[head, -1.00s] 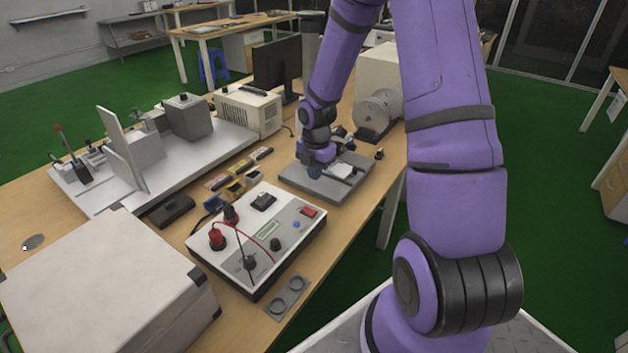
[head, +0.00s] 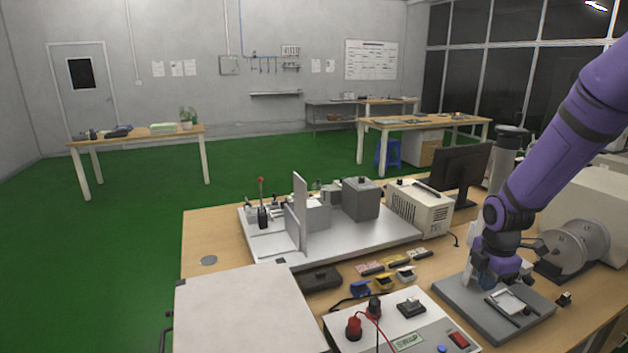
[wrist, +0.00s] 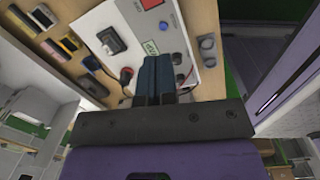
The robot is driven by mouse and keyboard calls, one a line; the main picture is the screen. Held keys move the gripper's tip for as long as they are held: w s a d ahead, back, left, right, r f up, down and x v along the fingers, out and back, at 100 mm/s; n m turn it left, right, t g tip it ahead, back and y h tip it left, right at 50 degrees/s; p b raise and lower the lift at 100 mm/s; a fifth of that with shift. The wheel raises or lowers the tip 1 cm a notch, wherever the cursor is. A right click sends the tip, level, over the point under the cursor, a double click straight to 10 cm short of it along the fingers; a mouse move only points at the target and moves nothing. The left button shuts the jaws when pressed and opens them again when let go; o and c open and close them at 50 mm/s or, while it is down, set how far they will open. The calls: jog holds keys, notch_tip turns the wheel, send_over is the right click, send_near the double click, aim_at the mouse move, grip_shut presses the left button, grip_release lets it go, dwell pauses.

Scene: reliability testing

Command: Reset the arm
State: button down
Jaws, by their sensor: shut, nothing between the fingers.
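My arm, purple with black joints, comes in from the right side of the head view and reaches down to the workbench. My gripper (head: 487,281) is low over the left part of a grey plate (head: 455,297); whether it touches the plate is unclear. In the wrist view the two blue fingers of my gripper (wrist: 156,60) are together with nothing between them. Beyond them is the white-topped control box (wrist: 125,20).
The control box (head: 440,325) with red plugs is left of the plate. A grey drum device (head: 580,245) stands close right of my gripper. A monitor (head: 462,172), beige unit (head: 420,207) and large pale case (head: 240,315) crowd the bench (head: 205,230). Green floor is open behind.

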jog(key=s+a+r+m+t, duration=0.1)
jog(key=s+a+r+m, duration=0.15)
jog(key=r, duration=0.25)
jog(key=s+a+r+m, duration=0.1)
jog(key=r+m, duration=0.2)
jog(key=r, duration=0.3)
jog(key=s+a+r+m+t, duration=0.2)
jog(key=s+a+r+m, duration=0.1)
jog(key=s+r+m, duration=0.55)
jog(key=s+a+r+m+t, duration=0.1)
jog(key=s+a+r+m, duration=0.4)
jog(key=s, duration=0.7)
jog(key=n+g+y, duration=0.1)
jog(key=n+g, duration=0.2)
jog(key=n, duration=1.9)
send_over(458, 335)
jog(key=s, duration=0.2)
notch_tip(458, 335, down, 32)
jog(key=f, duration=0.5)
jog(key=w+f, duration=0.1)
jog(key=f, duration=0.6)
jog(key=shift+w+d+f, duration=0.15)
jog(key=shift+w+f, duration=0.2)
jog(key=shift+f, duration=0.05)
